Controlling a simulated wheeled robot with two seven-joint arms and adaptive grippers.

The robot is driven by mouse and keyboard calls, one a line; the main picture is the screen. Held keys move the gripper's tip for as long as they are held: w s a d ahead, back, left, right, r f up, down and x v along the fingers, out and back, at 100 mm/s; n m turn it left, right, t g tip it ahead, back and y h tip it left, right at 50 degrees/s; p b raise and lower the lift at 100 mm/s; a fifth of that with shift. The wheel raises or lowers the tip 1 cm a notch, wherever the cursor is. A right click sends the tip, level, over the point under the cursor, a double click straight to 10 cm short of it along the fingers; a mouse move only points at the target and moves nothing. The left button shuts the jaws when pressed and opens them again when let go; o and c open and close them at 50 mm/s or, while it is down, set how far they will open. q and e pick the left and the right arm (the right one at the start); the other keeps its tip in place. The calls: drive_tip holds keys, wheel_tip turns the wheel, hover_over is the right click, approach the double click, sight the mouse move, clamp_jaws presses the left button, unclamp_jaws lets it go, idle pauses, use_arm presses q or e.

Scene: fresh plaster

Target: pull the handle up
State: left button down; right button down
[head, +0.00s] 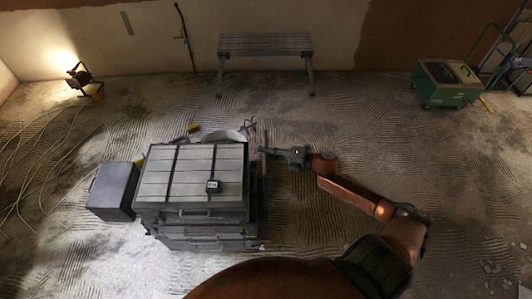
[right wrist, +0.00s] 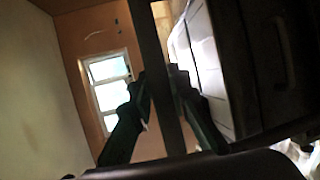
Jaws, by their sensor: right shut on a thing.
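A dark straight bar, which I take as the handle (right wrist: 147,35), runs between my right gripper's fingers in the right wrist view. My right gripper (right wrist: 161,88) is shut on this bar, with a finger on each side of it. In the head view my right gripper (head: 264,151) is at the right side of a grey drawer cabinet (head: 160,180), near its far right corner. The handle is small and hard to make out there. My left gripper is not in view.
A small dark device (head: 213,185) sits on the cabinet top. A dark grey box (head: 114,188) stands to its left. A slatted bench (head: 265,45) is at the back wall, a green machine (head: 448,82) at the far right, and a lit lamp (head: 80,78) at far left.

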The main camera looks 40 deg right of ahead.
drive_tip(key=shift+r, duration=0.2)
drive_tip(key=c, duration=1.9)
unclamp_jaws()
drive_tip(key=shift+s+r, duration=0.1)
drive_tip(key=shift+c, duration=0.2)
drive_tip(key=shift+o, duration=0.6)
drive_tip(key=v, duration=1.2)
